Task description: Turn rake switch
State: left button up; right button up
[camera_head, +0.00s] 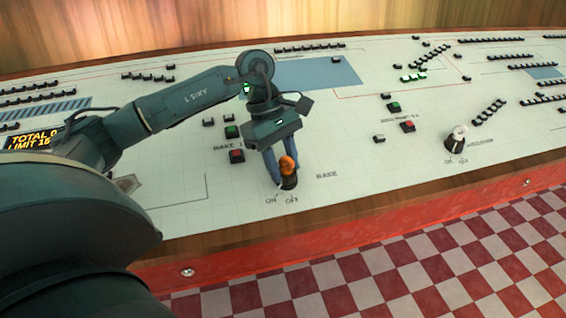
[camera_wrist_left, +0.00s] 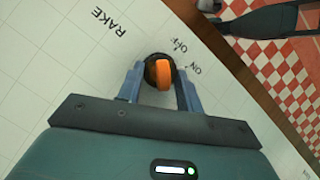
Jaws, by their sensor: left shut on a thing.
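The rake switch (camera_head: 288,167) is an orange knob on a black round base, near the front edge of the white control panel (camera_head: 360,160). It also shows in the left wrist view (camera_wrist_left: 163,73), with "RAKE" printed to one side and "ON" and "OFF" beside its base. My left gripper (camera_head: 279,168) points down at the switch, with its two blue-grey fingers on either side of the knob, shut on it. In the left wrist view the fingers (camera_wrist_left: 159,84) flank the orange knob, which appears roughly in line with them. My right gripper is not in view.
Green and red buttons (camera_head: 237,156) sit left of the switch. A second knob (camera_head: 456,138), white-topped, stands to the right. Small black switches line the panel's back. A wooden edge and red front (camera_head: 350,225) bound the panel above a checkered floor.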

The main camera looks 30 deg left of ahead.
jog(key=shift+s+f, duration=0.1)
pick_arm(q)
jog(key=o, duration=1)
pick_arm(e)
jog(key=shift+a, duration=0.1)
pick_arm(q)
jog(key=v, duration=1.3)
jog(key=shift+p, duration=0.3)
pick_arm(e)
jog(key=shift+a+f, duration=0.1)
pick_arm(q)
jog(key=shift+r, duration=0.1)
